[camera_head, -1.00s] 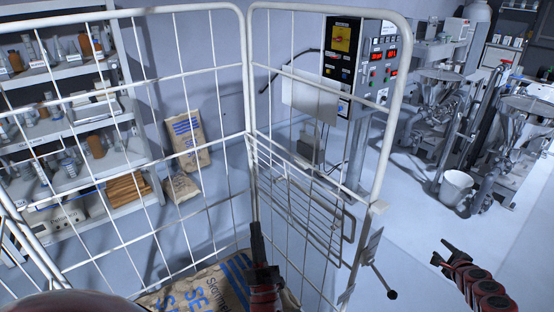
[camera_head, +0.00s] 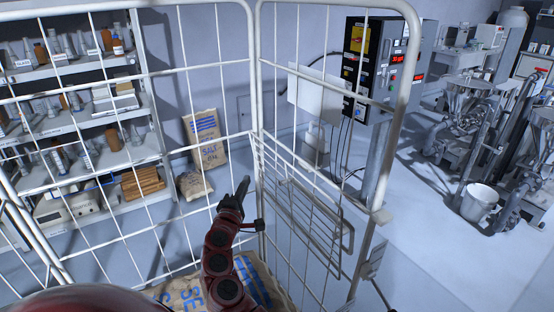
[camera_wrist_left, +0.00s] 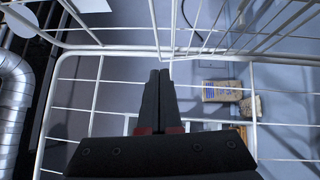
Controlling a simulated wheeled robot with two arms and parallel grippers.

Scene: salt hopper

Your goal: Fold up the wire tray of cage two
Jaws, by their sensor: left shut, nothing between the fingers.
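The wire cage (camera_head: 256,75) stands in front of me with tall white wire panels meeting at a corner. The wire tray (camera_head: 310,215), a greyish rectangular wire frame, lies along the right-hand panel, close to it. My left gripper (camera_head: 243,183) is inside the cage, left of the tray near the corner post, pointing up. Its fingers are shut and empty and look apart from the tray. In the left wrist view the shut fingers (camera_wrist_left: 160,75) point at white cage wires (camera_wrist_left: 110,52). My right gripper is not in view.
Paper sacks with blue print (camera_head: 190,292) lie in the cage bottom, partly hidden by my left arm. Beyond the wires stand shelves (camera_head: 75,120) and more sacks (camera_head: 206,140). A control box (camera_head: 385,60) and white bucket (camera_head: 480,203) are at right, with open floor between.

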